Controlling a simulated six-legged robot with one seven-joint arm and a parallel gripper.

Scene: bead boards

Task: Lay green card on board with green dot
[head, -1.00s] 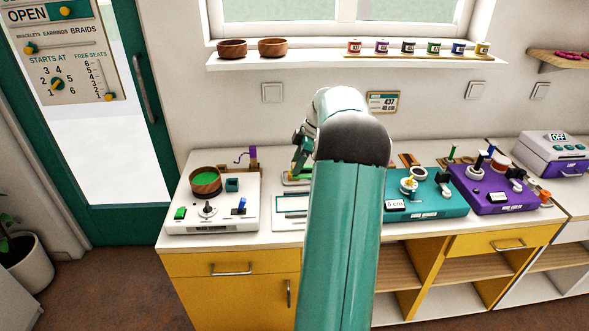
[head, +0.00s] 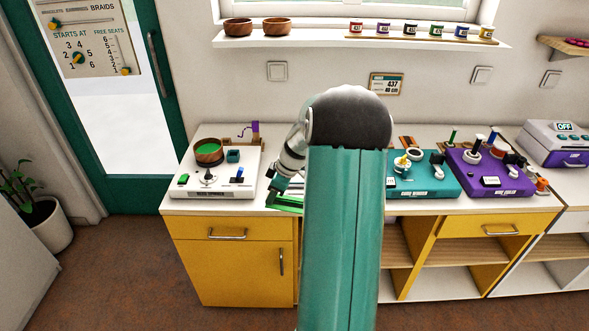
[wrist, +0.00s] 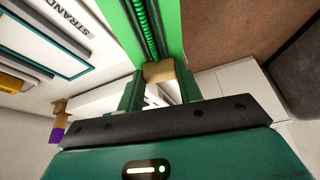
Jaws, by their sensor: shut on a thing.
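My gripper (head: 276,192) is shut on the green card (head: 287,204), near the counter's front edge, just right of the white board (head: 250,187). In the wrist view the card (wrist: 172,20) is a long green strip with a ribbed green cord along it. The jaws (wrist: 158,85) grip its near end, around a tan block (wrist: 159,72). The white board carries a wooden bowl with green contents (head: 208,150), a small green block, a knob and a blue lever. I cannot make out a green dot on any board.
A teal board (head: 425,190) and a purple board (head: 500,185) with pegs and knobs stand right of my arm. In the wrist view a white panel marked STRAND (wrist: 60,35) lies left of the card. My arm hides the middle counter. Brown floor lies in front.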

